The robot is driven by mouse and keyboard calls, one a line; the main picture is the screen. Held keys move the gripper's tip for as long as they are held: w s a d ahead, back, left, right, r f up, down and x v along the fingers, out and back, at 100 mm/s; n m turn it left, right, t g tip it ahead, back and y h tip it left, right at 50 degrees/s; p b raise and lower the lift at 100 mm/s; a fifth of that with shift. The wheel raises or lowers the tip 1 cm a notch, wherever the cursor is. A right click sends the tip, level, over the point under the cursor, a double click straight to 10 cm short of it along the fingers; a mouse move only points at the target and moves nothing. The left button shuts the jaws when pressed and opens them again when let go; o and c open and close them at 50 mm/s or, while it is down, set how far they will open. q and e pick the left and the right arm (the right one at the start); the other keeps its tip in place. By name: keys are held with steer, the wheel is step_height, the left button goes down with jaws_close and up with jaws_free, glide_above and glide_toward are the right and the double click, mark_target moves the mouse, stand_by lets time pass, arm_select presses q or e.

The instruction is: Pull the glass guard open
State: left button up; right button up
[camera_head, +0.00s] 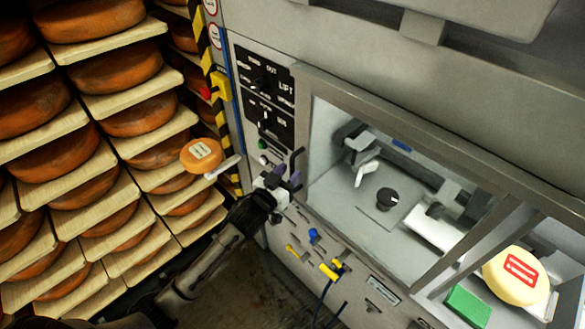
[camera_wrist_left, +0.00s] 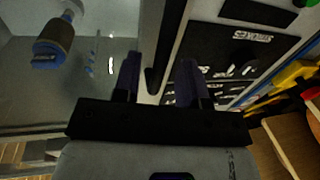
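The glass guard (camera_head: 330,190) is a grey-framed clear pane on the front of the machine, with its left edge beside the control panel. A dark upright handle (camera_head: 297,160) stands at that left edge. My left gripper (camera_head: 284,178) is at the handle. In the left wrist view, the black handle (camera_wrist_left: 163,50) lies between the two purple fingers of my left gripper (camera_wrist_left: 160,72), with gaps visible on both sides, so the fingers are open around it. The guard frame runs behind the fingers. My right gripper is not in view.
Shelves of orange cheese wheels (camera_head: 118,72) fill the left. One wheel (camera_head: 201,155) sits on a light board close to my left arm. The control panel (camera_head: 264,95) is above the handle. A pale cheese (camera_head: 515,277) and green block (camera_head: 467,306) are at lower right.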

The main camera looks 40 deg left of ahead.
arm_select(q)
steer(key=shift+w+a, duration=0.15)
steer(key=shift+w, duration=0.95)
steer(key=shift+c, duration=0.4)
jaws_close()
